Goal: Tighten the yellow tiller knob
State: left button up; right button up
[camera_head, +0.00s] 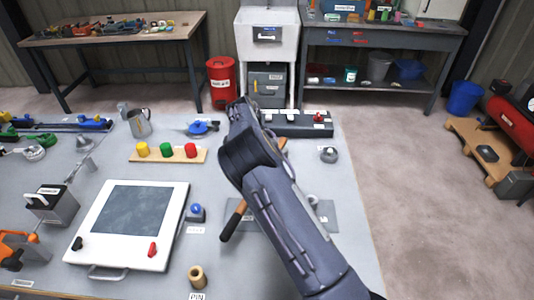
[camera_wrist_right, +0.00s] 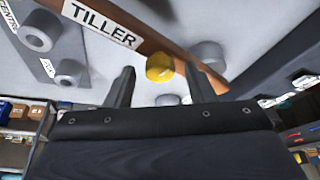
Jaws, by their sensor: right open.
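The yellow tiller knob (camera_wrist_right: 160,67) shows in the right wrist view, beside the brown wooden tiller (camera_wrist_right: 170,48) with its white "TILLER" label (camera_wrist_right: 104,22). My right gripper (camera_wrist_right: 161,87) is open, with one finger on each side of the knob in the picture. I cannot tell whether the fingers touch it or how much depth lies between. In the head view the wooden tiller (camera_head: 234,221) runs under my right arm, which hides the knob and the right gripper. My left gripper is in neither view.
Grey round knobs (camera_wrist_right: 38,34) sit on plates near the tiller. On the bench (camera_head: 350,215) are a white framed panel (camera_head: 172,228), a board with yellow, green and red pegs (camera_head: 168,157), a metal jug (camera_head: 139,123) and a tan cylinder (camera_head: 197,277). The bench's right edge is mostly clear.

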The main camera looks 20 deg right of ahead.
jog(key=b+v, duration=0.1)
jog(key=v, duration=0.6)
jog(key=shift+a+r, duration=0.2)
jog(key=shift+r, duration=0.15)
